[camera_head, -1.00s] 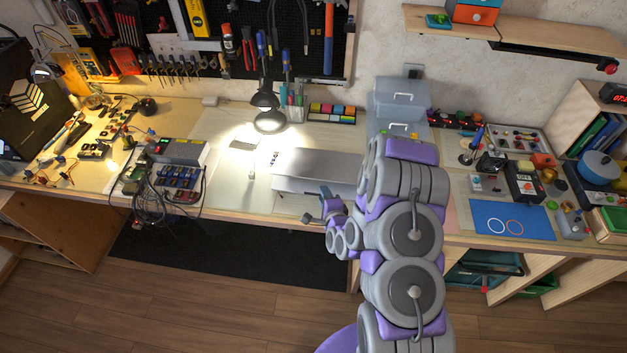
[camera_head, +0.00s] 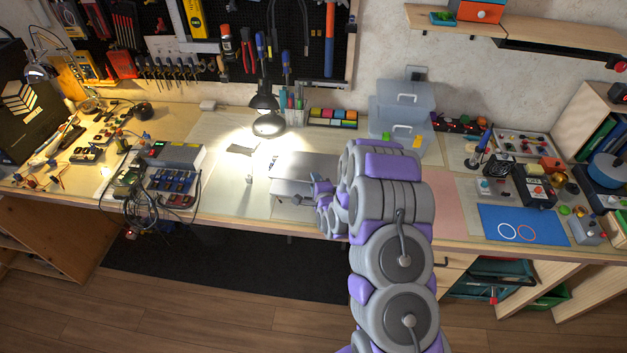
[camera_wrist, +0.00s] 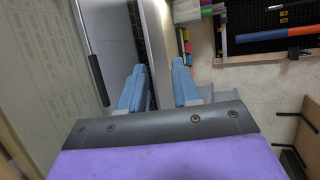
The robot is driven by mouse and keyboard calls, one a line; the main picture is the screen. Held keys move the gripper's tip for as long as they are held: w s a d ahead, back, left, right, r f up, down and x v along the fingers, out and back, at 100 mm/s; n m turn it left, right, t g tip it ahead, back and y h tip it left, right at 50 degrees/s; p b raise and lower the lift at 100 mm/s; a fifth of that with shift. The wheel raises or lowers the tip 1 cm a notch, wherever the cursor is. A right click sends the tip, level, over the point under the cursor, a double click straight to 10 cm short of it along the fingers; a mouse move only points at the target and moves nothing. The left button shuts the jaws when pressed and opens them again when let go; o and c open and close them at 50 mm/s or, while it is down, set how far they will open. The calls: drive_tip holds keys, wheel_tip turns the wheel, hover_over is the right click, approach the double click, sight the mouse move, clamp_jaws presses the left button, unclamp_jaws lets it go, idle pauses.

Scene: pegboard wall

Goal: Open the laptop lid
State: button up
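The laptop (camera_head: 305,163) is a light grey slab on the bench in front of the lamp. Its right side is hidden behind my arm. How far its lid stands from its base is hard to tell. My gripper (camera_head: 322,190) is at the laptop's front right in the head view, partly hidden by my own arm links. In the wrist view, my gripper (camera_wrist: 160,88) has two blue fingers standing apart. A grey panel (camera_wrist: 115,40), apparently part of the laptop, lies beyond the left finger, and a pale strip runs into the gap. I cannot tell whether either finger touches it.
A lit desk lamp (camera_head: 267,105) stands behind the laptop. Clear stacked boxes (camera_head: 402,105) stand behind my arm. A power unit with cables (camera_head: 175,158) is to the left. A blue mat (camera_head: 522,225) lies at right.

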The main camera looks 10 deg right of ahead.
drive_tip(key=shift+x, duration=1.7)
drive_tip(key=shift+a+r, duration=0.1)
clamp_jaws()
